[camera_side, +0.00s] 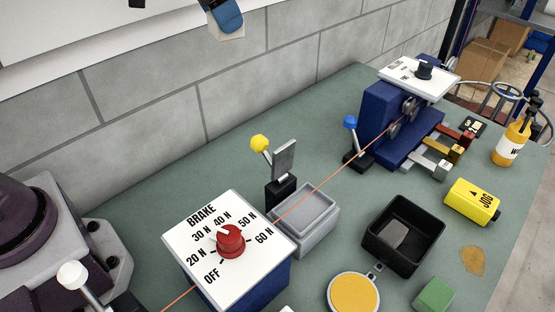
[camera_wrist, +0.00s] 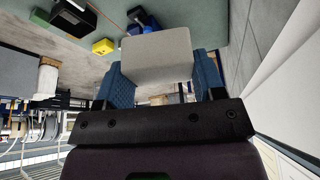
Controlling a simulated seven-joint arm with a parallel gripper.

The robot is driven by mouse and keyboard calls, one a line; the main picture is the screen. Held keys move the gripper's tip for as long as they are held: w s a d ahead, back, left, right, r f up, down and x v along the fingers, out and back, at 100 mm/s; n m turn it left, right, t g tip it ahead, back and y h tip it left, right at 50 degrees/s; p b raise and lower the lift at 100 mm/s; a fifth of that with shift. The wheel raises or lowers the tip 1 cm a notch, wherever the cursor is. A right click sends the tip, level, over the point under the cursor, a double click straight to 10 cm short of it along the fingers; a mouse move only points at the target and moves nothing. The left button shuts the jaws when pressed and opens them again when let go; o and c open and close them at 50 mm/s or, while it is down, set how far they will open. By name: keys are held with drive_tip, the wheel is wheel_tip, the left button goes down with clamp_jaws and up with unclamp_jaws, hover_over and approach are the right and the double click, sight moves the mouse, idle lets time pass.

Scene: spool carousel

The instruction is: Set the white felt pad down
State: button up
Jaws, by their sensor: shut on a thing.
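The white felt pad (camera_wrist: 155,52) is a pale block between the blue fingers of my gripper (camera_wrist: 160,76) in the wrist view. My gripper is shut on it, with one finger at each side. In the side view a blue finger of my gripper (camera_side: 226,14) shows at the top edge, high up in front of the wall. A sliver of the pad (camera_side: 233,35) shows at its lower end. The rest of my gripper is out of that frame.
The green bench holds an open black bin (camera_side: 425,228) with a grey piece inside, a grey tray (camera_side: 323,237), a brake box (camera_side: 183,236) with a red knob, a yellow disc (camera_side: 353,292) and a green block (camera_side: 434,295). An orange strand crosses the bench.

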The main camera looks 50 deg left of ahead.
drive_tip(key=shift+d+r, duration=0.25)
drive_tip(key=shift+r, duration=0.8)
drive_tip(key=w+d+f+n+y, duration=0.15)
drive_tip(key=d+n+y, duration=0.25)
drive_tip(key=d+n, duration=0.65)
drive_tip(key=r+n+g+y, duration=0.15)
drive_tip(key=n+g, duration=0.25)
drive_tip(key=n, duration=0.7)
hover_over(299, 207)
drive_tip(key=d, duration=0.2)
drive_tip(key=f, duration=2.8)
drive_tip(key=shift+a+f, duration=0.2)
drive_tip(key=shift+f, duration=0.1)
drive_tip(key=shift+f, duration=0.1)
drive_tip(key=o, duration=1)
drive_tip(key=shift+c, duration=0.2)
drive_tip(key=v, duration=1.2)
drive_tip(key=shift+w, duration=0.15)
